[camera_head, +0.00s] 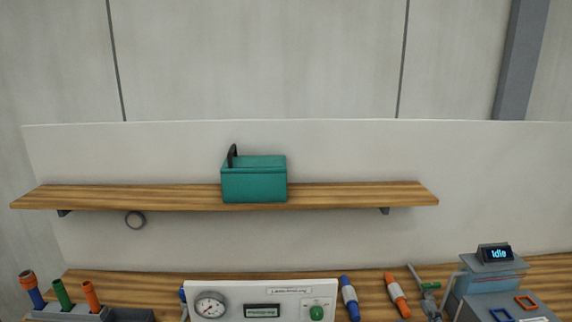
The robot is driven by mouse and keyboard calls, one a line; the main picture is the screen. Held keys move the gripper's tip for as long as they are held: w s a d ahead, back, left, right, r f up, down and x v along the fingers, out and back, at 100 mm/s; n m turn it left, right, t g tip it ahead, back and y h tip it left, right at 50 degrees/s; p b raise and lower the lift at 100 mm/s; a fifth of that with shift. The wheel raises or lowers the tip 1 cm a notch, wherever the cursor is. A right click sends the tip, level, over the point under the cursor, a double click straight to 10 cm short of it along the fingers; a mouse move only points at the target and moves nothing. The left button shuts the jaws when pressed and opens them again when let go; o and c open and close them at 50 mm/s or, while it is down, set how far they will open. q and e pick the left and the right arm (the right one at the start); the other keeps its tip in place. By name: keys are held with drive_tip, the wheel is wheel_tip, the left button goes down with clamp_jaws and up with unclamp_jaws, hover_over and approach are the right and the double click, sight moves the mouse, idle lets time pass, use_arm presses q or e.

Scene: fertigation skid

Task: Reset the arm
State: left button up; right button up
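Neither of my grippers shows in the head view, and no part of my arms can be made out. The view looks over a wooden workbench (150,284) with a skid along its front. A white panel (262,289) stands at the bottom middle with a round gauge (210,306), a small display (262,311) and a green knob (316,313). At the bottom right is a grey machine (490,284) whose small screen (496,254) reads "Idle".
A wooden shelf (350,194) on the back wall carries a teal box (254,181). A rack (65,313) at the lower left holds coloured cylinders. A blue-white cylinder (349,298) and an orange-white one (397,294) are right of the panel. The shelf's right part is clear.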

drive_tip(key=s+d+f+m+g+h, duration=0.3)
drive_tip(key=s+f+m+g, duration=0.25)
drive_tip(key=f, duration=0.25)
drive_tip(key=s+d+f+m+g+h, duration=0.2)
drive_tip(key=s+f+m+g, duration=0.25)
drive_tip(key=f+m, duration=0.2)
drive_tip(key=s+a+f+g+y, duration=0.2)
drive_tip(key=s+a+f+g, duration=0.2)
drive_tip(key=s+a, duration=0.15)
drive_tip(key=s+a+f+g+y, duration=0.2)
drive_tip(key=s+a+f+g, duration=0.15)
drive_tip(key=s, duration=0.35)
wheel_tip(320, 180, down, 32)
drive_tip(key=b, duration=0.7)
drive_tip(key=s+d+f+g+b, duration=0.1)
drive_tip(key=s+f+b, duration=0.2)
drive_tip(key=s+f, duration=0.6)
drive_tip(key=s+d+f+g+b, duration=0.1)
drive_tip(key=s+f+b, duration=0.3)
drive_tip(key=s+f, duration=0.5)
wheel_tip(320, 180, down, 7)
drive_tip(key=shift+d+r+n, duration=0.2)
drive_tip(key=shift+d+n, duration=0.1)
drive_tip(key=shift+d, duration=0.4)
